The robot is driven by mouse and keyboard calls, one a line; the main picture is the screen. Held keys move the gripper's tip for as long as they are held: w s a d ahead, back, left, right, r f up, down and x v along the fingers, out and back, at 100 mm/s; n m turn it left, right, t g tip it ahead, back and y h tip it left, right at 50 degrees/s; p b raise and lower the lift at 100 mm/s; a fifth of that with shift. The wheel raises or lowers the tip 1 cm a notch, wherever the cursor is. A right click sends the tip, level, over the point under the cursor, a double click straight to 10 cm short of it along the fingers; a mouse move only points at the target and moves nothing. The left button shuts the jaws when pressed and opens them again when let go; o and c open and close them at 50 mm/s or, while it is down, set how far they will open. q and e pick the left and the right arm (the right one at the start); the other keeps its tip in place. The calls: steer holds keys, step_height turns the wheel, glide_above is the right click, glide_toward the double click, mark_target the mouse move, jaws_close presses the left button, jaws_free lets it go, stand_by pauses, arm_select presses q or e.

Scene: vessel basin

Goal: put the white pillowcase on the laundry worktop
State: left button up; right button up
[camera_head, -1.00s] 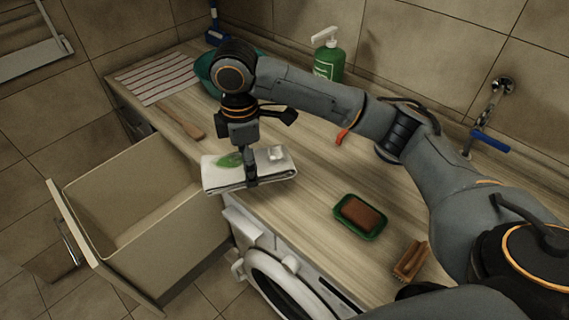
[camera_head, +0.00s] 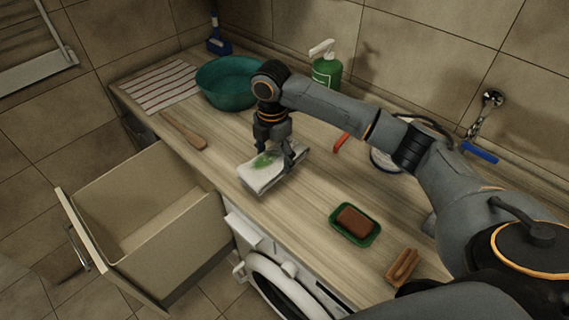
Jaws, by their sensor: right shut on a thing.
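The white pillowcase (camera_head: 257,178) is a folded white bundle with a green leaf mark, over the middle of the wooden laundry worktop (camera_head: 222,171). My right gripper (camera_head: 277,161) points down and is shut on the pillowcase, near its back right part. The pillowcase lies close to the worktop's surface; I cannot tell whether it touches it. Its far edge is partly hidden by the gripper. My left gripper is not in view.
A green soap dish (camera_head: 337,228) with brown soap (camera_head: 355,221) and a brush (camera_head: 402,267) lie at the front right. A wooden spatula (camera_head: 183,130), striped cloth (camera_head: 160,87), teal basin (camera_head: 228,84) and green bottle (camera_head: 327,73) stand farther back. An open drawer (camera_head: 92,226) juts out left.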

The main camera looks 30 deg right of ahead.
mark_target(284, 177)
steer(key=d+f, duration=0.2)
steer(key=f, duration=0.1)
steer(key=shift+w+d+f+p, duration=0.25)
steer(key=shift+w+d+p, duration=0.1)
steer(key=shift+w+p, duration=0.05)
steer(key=f+p, duration=0.2)
steer(key=f, duration=0.1)
steer(key=shift+d, duration=0.3)
steer(key=shift+f, duration=0.4)
steer(key=shift+f, duration=0.15)
steer(key=o, duration=1.3)
steer(key=shift+o, duration=0.2)
